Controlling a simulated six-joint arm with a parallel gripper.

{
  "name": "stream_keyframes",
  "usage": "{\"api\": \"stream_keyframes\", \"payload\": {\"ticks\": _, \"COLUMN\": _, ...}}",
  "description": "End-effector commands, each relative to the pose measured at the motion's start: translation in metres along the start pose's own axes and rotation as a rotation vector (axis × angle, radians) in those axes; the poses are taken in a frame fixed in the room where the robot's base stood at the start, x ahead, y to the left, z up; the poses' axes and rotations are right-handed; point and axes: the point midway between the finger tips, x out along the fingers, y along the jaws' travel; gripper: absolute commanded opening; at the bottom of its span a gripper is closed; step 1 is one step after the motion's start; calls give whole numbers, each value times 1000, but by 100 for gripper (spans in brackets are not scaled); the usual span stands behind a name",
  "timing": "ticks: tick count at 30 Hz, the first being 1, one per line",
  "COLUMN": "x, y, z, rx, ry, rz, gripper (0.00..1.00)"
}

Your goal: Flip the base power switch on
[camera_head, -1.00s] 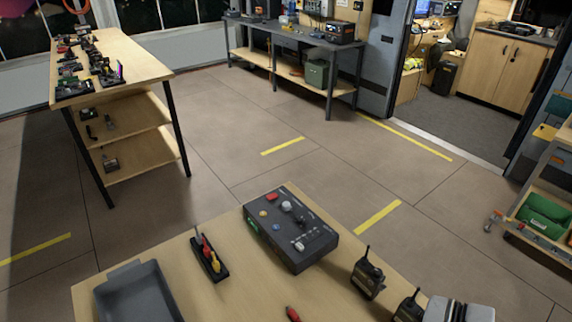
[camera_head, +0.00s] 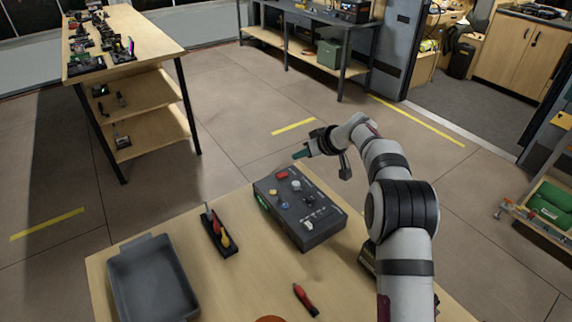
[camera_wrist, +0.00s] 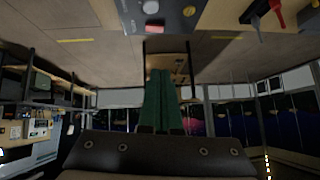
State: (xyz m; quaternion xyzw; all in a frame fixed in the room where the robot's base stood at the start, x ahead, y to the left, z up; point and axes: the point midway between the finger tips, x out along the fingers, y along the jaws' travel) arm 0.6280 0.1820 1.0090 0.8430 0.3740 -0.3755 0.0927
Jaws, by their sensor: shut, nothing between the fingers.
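A dark control box (camera_head: 325,226) stands on the near wooden table. Its top has a red button (camera_head: 282,175), a white knob (camera_head: 296,186), small yellow and blue round parts, and a pale switch (camera_head: 308,226) near its front end. I cannot tell which control is the base power switch or its position. A green part (camera_head: 263,202) shows on its left side. My gripper (camera_head: 299,155), with green fingers, is above and beyond the box's far end, apart from it. In the wrist view its fingers (camera_wrist: 161,72) are shut and empty. The box (camera_wrist: 170,21) appears at the top there.
On the near table (camera_head: 255,270) are a grey tray (camera_head: 118,291), a holder with red and yellow-handled tools (camera_head: 221,234) and a red-handled tool (camera_head: 305,299). A dark device (camera_head: 367,262) is partly hidden by my arm. Open floor lies beyond the table.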

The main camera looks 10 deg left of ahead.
Motion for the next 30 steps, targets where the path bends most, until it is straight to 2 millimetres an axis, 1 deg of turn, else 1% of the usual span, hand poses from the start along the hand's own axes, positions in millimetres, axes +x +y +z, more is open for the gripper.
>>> {"api": "stream_keyframes", "payload": {"ticks": 8, "x": 1, "y": 1, "z": 0, "rx": -5, "ry": 2, "rz": 0, "gripper": 0}}
{"api": "stream_keyframes", "payload": {"ticks": 11, "x": 5, "y": 1, "z": 0, "rx": -5, "ry": 1, "rz": 0, "gripper": 0}}
{"api": "stream_keyframes", "payload": {"ticks": 14, "x": 19, "y": 1, "z": 0, "rx": -5, "ry": 1, "rz": -1, "gripper": 0}}
{"api": "stream_keyframes", "payload": {"ticks": 22, "x": 79, "y": 0, "z": 2, "rx": -6, "ry": 0, "rz": -2, "gripper": 0}}
{"api": "stream_keyframes", "payload": {"ticks": 29, "x": 103, "y": 0, "z": 3, "rx": -3, "ry": -1, "rz": 1, "gripper": 0}}
{"api": "stream_keyframes", "payload": {"ticks": 30, "x": 108, "y": 0, "z": 9, "rx": 0, "ry": -4, "rz": -1, "gripper": 0}}
